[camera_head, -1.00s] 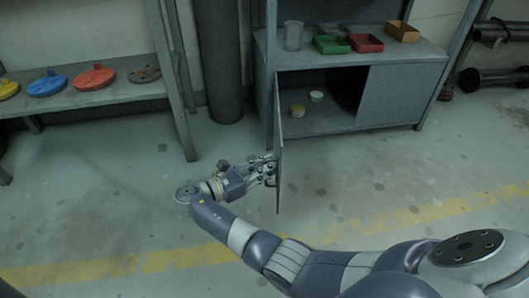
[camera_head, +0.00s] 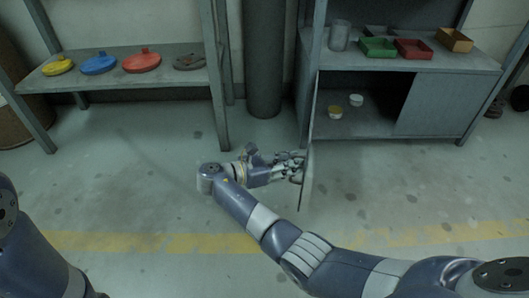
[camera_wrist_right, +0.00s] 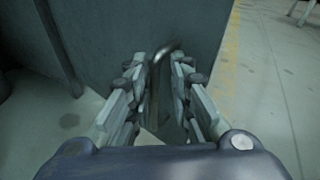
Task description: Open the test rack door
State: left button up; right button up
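The test rack (camera_head: 440,104) stands at the right with its hinged door (camera_head: 309,150) swung out from the front, seen nearly edge-on in the head view. The left half of the lower compartment lies exposed. My right gripper (camera_head: 296,166) is at the outer part of the door, on its left side. In the right wrist view, the door's face (camera_wrist_right: 110,35) fills the upper left, and a curved metal handle (camera_wrist_right: 156,68) sits between the fingers (camera_wrist_right: 162,80). The fingers stand apart with gaps visible around the handle. My left gripper is out of view.
Green (camera_head: 379,48) and red (camera_head: 413,49) trays sit on top. A shelf (camera_head: 205,77) with colored discs stands at left. The floor before the door is clear.

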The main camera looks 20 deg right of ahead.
jog(key=shift+w+a+r+b, duration=0.3)
jog(key=shift+w+a+b, duration=0.2)
jog(key=shift+w+a, duration=0.15)
jog(key=shift+w+a+r+b, duration=0.25)
jog(key=shift+w+a+b, duration=0.25)
jog(key=shift+w, duration=0.15)
jog(key=shift+w+a+b, duration=0.55)
jog(key=shift+a+b, duration=0.1)
jog(key=shift+b, duration=0.2)
jog(key=shift+o, duration=1.1)
jog(key=shift+w+a+b, duration=0.35)
jog(key=shift+a+b, duration=0.1)
jog(key=shift+b, duration=0.15)
jog(key=shift+w+a+b, duration=0.25)
jog(key=shift+a+b, duration=0.05)
jog(key=shift+a, duration=0.1)
jog(key=shift+c, duration=1.1)
jog(key=shift+w+a+f+b, duration=0.15)
jog(key=shift+w+a+b, duration=1.05)
jog(key=shift+b, duration=0.7)
jog(key=shift+s, duration=0.1)
